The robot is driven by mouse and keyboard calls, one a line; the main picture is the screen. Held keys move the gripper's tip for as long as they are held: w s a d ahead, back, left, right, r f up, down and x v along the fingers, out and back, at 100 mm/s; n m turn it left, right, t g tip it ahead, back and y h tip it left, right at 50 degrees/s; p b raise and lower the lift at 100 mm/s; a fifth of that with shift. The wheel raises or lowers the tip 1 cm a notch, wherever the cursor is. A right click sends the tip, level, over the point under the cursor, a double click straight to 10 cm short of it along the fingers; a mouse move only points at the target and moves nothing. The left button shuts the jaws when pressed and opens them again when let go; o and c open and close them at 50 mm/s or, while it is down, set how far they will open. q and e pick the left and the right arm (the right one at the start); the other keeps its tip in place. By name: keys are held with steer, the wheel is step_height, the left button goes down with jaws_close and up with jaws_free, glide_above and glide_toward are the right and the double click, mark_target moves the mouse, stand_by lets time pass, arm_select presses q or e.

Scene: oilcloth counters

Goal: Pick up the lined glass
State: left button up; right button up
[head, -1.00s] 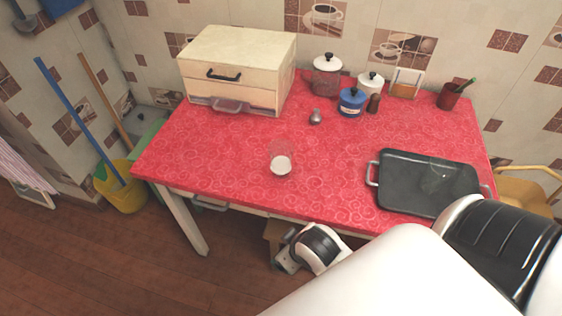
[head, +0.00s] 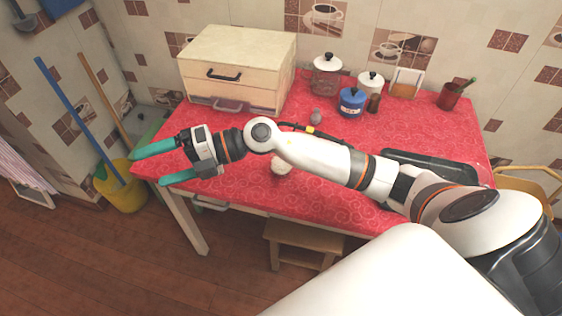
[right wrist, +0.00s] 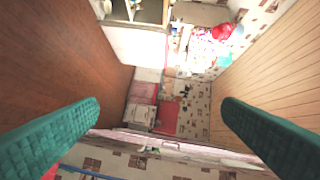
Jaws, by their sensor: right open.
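A clear glass with a whitish bottom (head: 280,169) stands on the red patterned counter (head: 330,212). My right forearm crosses in front of it in the head view and hides its upper part; whether it has lines cannot be told. My right gripper (head: 148,167), with teal fingers, is open and empty above the counter's left edge, well left of the glass. In the right wrist view the two fingers are wide apart (right wrist: 160,113) with nothing between them, and the glass is not seen. My left gripper is not in view.
A cream drawer box (head: 232,78) stands at the back left. Jars, including a blue one (head: 351,102), and a small grey shaker (head: 315,116) stand behind my arm. A black tray (head: 440,163) lies at the right, partly hidden. The counter's front middle is clear.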

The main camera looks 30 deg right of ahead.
steer(key=w+d+f+n+g+h, duration=0.1)
steer(key=w+d+f+g+h, duration=0.1)
steer(key=d+f+h, duration=0.4)
steer(key=w+d+f+n+g+h, duration=0.15)
steer(key=d+h, duration=0.25)
steer(key=d, duration=0.4)
steer(key=d+m+g+h, duration=0.15)
steer(key=d+h, duration=0.45)
steer(key=d, duration=0.9)
steer(key=f+p, duration=0.1)
steer(key=f, duration=0.4)
steer(key=f+p, duration=0.1)
steer(key=f, duration=0.4)
steer(key=shift+s+a+f+p, duration=0.2)
steer(key=shift+f+p, duration=0.15)
steer(key=shift+f, duration=0.35)
steer(key=shift+c, duration=0.6)
steer(key=shift+r, duration=0.1)
steer(key=c, duration=1.1)
